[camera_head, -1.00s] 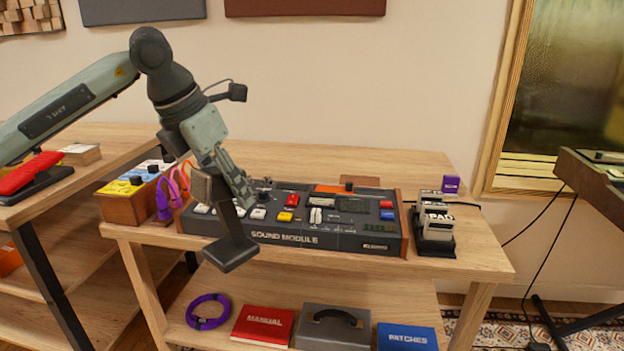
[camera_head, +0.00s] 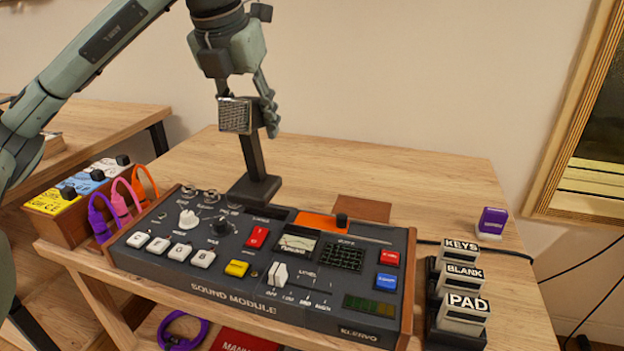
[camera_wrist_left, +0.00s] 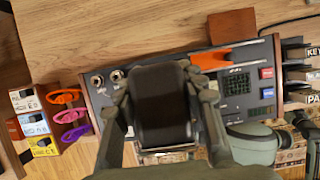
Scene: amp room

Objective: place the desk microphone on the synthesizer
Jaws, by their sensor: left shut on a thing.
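My left gripper (camera_head: 262,108) is shut on the desk microphone, with its square grille head (camera_head: 236,115) between the fingers. The microphone hangs upright, its stem down and its flat dark base (camera_head: 253,190) lowest. The base overlaps the back left part of the synthesizer, the wide dark panel (camera_head: 225,270) labelled SOUND MODULE. I cannot tell whether base and panel touch. In the left wrist view the dark microphone (camera_wrist_left: 160,105) fills the space between the fingers and hides part of the panel (camera_wrist_left: 238,112).
Coloured pedal boxes (camera_head: 85,185) and looped cables (camera_head: 120,205) stand left of the panel. A rack of labelled blocks (camera_head: 462,300) and a purple block (camera_head: 492,222) are on the right.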

